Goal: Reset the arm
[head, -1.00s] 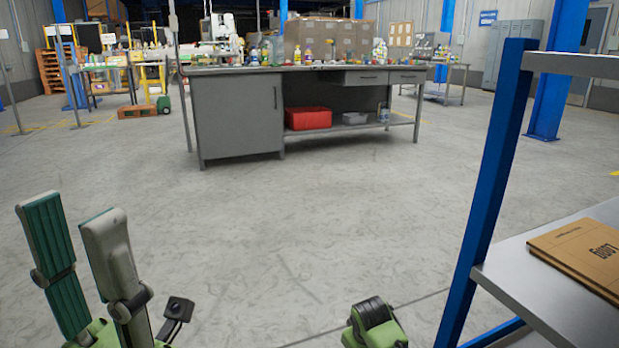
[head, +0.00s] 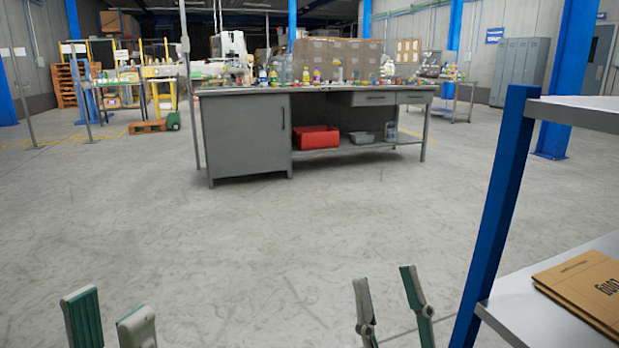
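My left gripper (head: 108,304) is at the bottom left of the head view. Its two green and grey fingers point up with a gap between them, and nothing is between them. My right gripper (head: 387,276) is at the bottom, right of centre. Its two thin fingers point up and stand apart, with only bare floor behind them. The rest of both arms is below the picture edge.
A blue-posted shelf rack (head: 493,215) stands close at the right, with a brown cardboard package (head: 590,290) on its shelf. The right gripper is left of its post. A grey workbench (head: 245,140) holding a red bin (head: 316,138) stands ahead. The floor between is clear.

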